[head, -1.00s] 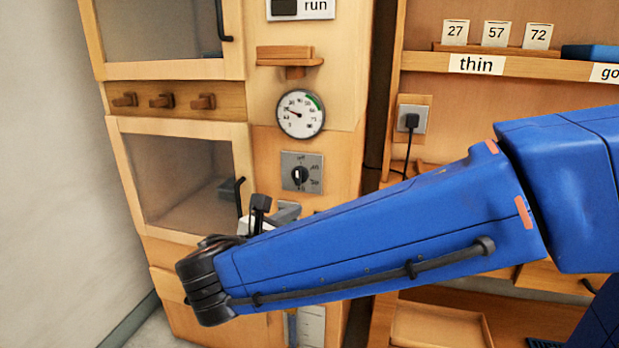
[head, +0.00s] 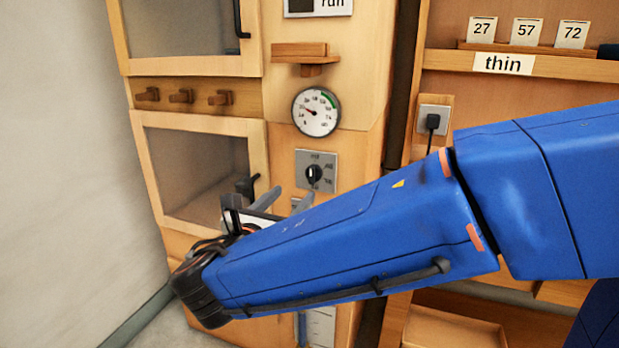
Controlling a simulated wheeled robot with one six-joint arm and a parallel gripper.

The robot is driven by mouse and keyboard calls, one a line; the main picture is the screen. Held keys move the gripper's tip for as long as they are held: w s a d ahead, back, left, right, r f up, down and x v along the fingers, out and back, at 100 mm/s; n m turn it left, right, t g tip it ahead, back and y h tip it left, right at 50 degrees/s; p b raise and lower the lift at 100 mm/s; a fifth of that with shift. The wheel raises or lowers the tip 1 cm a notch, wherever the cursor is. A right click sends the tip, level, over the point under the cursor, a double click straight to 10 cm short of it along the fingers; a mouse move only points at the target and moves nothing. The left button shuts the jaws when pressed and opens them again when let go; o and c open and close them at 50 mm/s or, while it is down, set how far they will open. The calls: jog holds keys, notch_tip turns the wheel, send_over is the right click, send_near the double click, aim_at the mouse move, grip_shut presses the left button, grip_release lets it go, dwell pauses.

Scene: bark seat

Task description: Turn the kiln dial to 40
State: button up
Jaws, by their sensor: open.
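The kiln dial (head: 314,174) is a small black knob with a white mark on a square grey plate (head: 331,181), low on the wooden kiln's front column. Its lettering is too small and partly covered to read for sure. My gripper (head: 291,199) is open, with its grey fingers just below and left of the dial. The fingers seem apart from the knob, though the depth is hard to judge. My blue forearm hides the lower part of the column.
A round gauge (head: 316,112) with a green arc is above the dial, under a small wooden shelf (head: 304,54). The lower kiln door (head: 196,168) with a black handle is left of the dial. A socket with a black plug (head: 433,122) is at right.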

aim_at(311, 175)
jog(key=x, duration=1.1)
jog(key=shift+w+d, duration=0.1)
jog(key=shift+w, duration=0.15)
jog(key=c, duration=1)
